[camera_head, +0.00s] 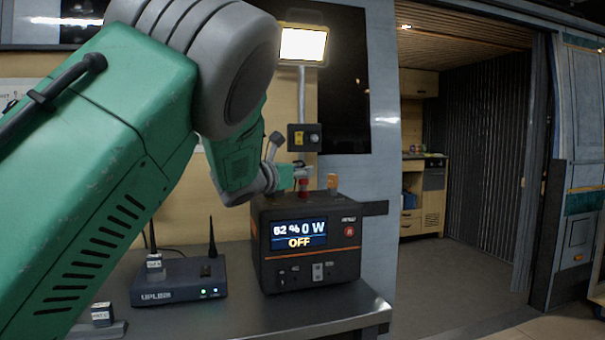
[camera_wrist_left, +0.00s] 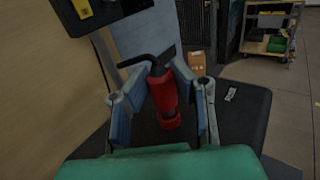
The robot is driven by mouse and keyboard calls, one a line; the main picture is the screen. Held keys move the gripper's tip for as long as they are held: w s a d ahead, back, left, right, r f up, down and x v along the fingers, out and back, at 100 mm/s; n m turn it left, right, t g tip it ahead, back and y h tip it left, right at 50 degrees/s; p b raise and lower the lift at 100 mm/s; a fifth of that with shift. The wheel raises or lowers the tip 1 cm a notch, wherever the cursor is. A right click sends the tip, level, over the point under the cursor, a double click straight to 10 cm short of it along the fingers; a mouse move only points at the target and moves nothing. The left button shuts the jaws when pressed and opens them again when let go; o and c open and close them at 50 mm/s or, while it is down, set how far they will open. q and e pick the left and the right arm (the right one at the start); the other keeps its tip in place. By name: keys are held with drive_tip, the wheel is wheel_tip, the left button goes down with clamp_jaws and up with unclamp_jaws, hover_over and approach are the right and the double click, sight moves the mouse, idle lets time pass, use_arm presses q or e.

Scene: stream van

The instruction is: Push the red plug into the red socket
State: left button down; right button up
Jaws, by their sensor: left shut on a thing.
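The red plug (camera_wrist_left: 160,88) stands roughly upright between the fingers of my left gripper (camera_wrist_left: 163,100) in the left wrist view, with a black cable bending from its top. My left gripper (camera_head: 301,174) is shut on it above the dark power station (camera_head: 307,266) in the head view, where a little of the red plug (camera_head: 303,187) shows under the fingers. A red round part (camera_wrist_left: 171,123) shows at the plug's lower end. I cannot tell whether it is the socket or how deep the plug sits. My right gripper is not in view.
A router (camera_head: 178,283) with antennas sits left of the station on the metal bench (camera_head: 340,318). A switch box (camera_head: 304,138) and lit lamp (camera_head: 303,45) are above.

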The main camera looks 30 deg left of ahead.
use_arm(q)
drive_tip(key=shift+f+b, duration=0.7)
drive_tip(key=shift+f, duration=0.1)
drive_tip(key=c, duration=1.3)
unclamp_jaws()
drive_tip(key=shift+r, duration=0.1)
drive_tip(key=shift+s+a, duration=0.2)
drive_tip(key=shift+s, duration=3.75)
